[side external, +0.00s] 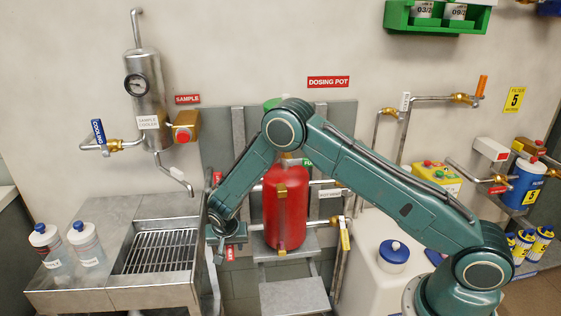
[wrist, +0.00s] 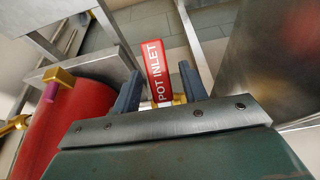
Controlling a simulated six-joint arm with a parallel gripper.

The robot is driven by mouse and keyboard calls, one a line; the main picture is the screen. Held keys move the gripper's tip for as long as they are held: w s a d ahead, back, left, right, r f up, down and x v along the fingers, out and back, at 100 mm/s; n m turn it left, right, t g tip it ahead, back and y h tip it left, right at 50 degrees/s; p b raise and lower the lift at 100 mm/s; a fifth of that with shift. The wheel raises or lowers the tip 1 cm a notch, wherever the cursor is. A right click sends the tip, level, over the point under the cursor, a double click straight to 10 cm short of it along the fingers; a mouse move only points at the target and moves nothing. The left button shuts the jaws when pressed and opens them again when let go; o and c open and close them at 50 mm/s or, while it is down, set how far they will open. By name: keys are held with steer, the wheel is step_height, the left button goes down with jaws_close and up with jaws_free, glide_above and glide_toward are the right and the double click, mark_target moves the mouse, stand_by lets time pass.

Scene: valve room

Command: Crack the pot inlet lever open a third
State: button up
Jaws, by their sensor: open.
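The pot inlet lever (wrist: 156,72) is a red handle with white lettering "POT INLET" in the wrist view. It stands between the two fingers of my gripper (wrist: 160,88), with a gap on each side. A bit of brass valve body (wrist: 180,99) shows at its lower end, mostly hidden by my gripper. My gripper is open and holds nothing. In the side external view my gripper (side external: 223,240) is low, left of the red dosing pot (side external: 286,208). A small red lever (side external: 230,254) shows just below it, its lettering too small to read.
The dosing pot also fills the left of the wrist view (wrist: 75,115). A steel sink with a grate (side external: 160,251) stands close left of my gripper. A metal step (side external: 292,297) is below the pot. Other levers and pipes run right of the pot, including a yellow-tagged one (side external: 345,240).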

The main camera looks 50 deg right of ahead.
steer(key=shift+f, duration=0.1)
jaws_close()
stand_by(0.5)
steer(key=shift+s+d+r+n+g+h, duration=0.1)
steer(key=shift+s+d+n+g+h, duration=0.25)
steer(key=shift+n, duration=0.6)
steer(key=shift+s+d+r+n+g+h, duration=0.1)
steer(key=shift+d+n+h, duration=0.25)
steer(key=shift+n, duration=0.55)
steer(key=shift+s+d+r+n+g+h, duration=0.1)
steer(key=shift+s+d+n+g+h, duration=0.3)
steer(key=shift+n, duration=0.55)
steer(key=shift+w+d, duration=0.1)
steer(key=shift+w, duration=0.05)
